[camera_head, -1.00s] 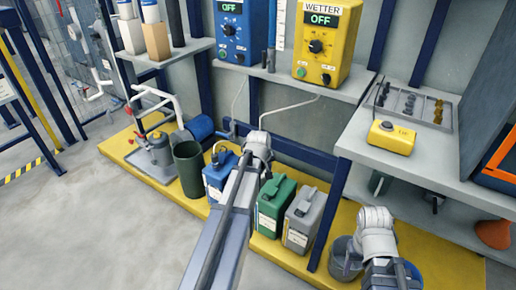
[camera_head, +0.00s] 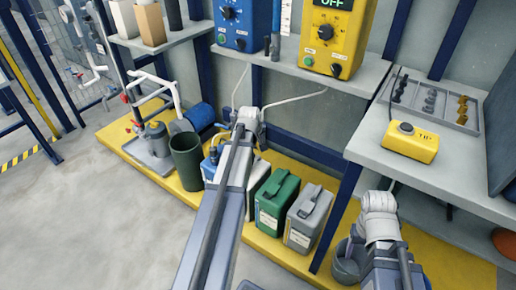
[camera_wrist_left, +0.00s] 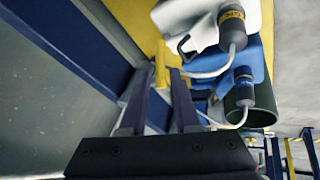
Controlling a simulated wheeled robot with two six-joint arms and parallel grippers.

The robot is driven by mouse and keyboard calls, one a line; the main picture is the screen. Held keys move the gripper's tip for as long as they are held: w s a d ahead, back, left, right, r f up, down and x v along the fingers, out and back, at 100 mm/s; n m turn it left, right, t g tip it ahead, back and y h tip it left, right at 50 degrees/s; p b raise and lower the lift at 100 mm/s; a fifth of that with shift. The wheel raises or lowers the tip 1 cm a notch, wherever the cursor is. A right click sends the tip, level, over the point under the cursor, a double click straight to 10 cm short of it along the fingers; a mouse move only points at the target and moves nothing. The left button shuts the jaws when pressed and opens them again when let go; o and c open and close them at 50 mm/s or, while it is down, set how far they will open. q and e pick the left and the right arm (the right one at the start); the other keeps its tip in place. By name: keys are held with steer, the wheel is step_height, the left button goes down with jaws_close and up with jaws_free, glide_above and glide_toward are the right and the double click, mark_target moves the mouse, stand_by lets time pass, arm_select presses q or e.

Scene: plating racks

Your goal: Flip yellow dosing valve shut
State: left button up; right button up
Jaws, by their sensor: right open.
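In the left wrist view, a small upright yellow piece (camera_wrist_left: 161,65), apparently the yellow dosing valve, shows just beyond my left fingertips. A white tube runs close to it. My left gripper (camera_wrist_left: 160,88) is open, its two dark fingers apart with the yellow piece seen between their tips; I cannot tell whether they touch it. In the head view the left gripper's fingers and the valve are hidden behind my left wrist, which is above the jugs. My right gripper (camera_head: 379,205) is open at the lower right, beside the shelf, away from the valve.
A blue jug (camera_head: 208,172), a green jug (camera_head: 275,203) and a grey jug (camera_head: 308,218) stand on the yellow platform. A dark bin (camera_head: 186,160) is left of them. A yellow control box (camera_head: 335,35) sits on the shelf above. A blue post (camera_head: 336,215) separates my arms.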

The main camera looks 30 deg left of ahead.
mark_target(257, 146)
arm_select(q)
steer(key=b+x, duration=0.4)
steer(key=x, duration=0.2)
steer(key=shift+w+f+b, duration=0.1)
steer(key=shift+f+b, duration=0.05)
steer(key=shift+b, duration=0.25)
jaws_close()
